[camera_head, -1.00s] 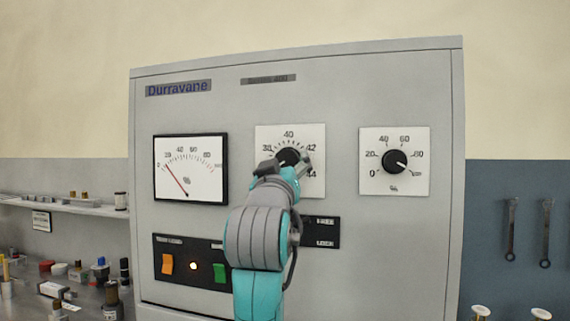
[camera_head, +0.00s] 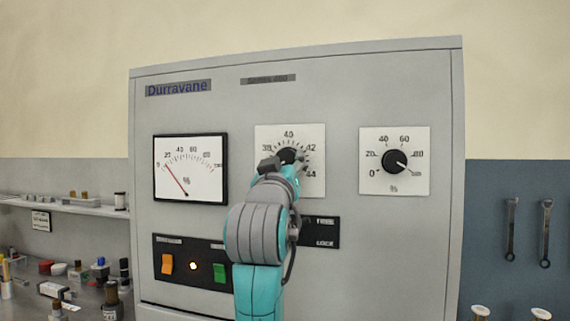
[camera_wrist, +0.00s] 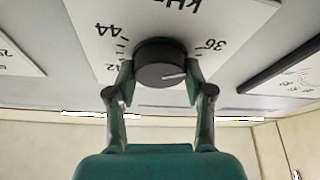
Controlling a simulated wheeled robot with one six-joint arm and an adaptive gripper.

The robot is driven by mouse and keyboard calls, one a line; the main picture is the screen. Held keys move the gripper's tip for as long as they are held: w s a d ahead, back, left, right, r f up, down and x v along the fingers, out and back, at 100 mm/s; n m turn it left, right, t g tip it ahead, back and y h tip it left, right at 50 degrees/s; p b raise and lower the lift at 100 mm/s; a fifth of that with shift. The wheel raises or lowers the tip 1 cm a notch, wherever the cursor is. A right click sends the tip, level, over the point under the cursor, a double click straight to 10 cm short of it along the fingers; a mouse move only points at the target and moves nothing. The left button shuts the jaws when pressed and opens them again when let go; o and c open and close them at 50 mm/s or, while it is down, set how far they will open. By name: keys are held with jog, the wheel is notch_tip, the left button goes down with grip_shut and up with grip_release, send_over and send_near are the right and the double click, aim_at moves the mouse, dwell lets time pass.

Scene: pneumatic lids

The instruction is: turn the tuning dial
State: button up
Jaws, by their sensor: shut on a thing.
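The tuning dial (camera_head: 287,155) is a round black knob on a white plate (camera_head: 313,133) marked from the 30s to 44, in the middle of the grey cabinet. In the wrist view the knob (camera_wrist: 160,62) shows upside down, with a white pointer line on its face and "kHz" on the plate. My gripper (camera_head: 285,165) reaches up to the dial and hides its lower part in the head view. In the wrist view my gripper's fingers (camera_wrist: 159,79) are shut on the knob, one on each side.
A meter (camera_head: 190,169) with a red needle near its low end is left of the dial. A second black knob (camera_head: 395,161) is on the right. Below are an orange switch (camera_head: 167,264), a lit lamp (camera_head: 193,266), a green switch (camera_head: 220,273) and a FREE/LOCK panel (camera_head: 324,232).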

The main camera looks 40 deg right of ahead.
jog(key=shift+m, duration=0.3)
jog(key=m+g+h, duration=0.1)
jog(key=m, duration=0.2)
jog(key=m+g+h, duration=0.1)
jog(key=m+g, duration=0.1)
jog(key=m, duration=0.1)
jog(key=m+g, duration=0.1)
jog(key=m, duration=0.2)
jog(key=shift+w+a+m+g+h, duration=0.1)
jog(key=shift+w+m+g+h, duration=0.05)
jog(key=shift+m+g+h, duration=0.2)
jog(key=m+g, duration=0.2)
jog(key=m, duration=0.2)
jog(key=m+g, duration=0.2)
jog(key=m, duration=0.2)
jog(key=shift+m, duration=0.35)
jog(key=o, duration=1.2)
jog(key=shift+c, duration=0.2)
jog(key=v, duration=1.2)
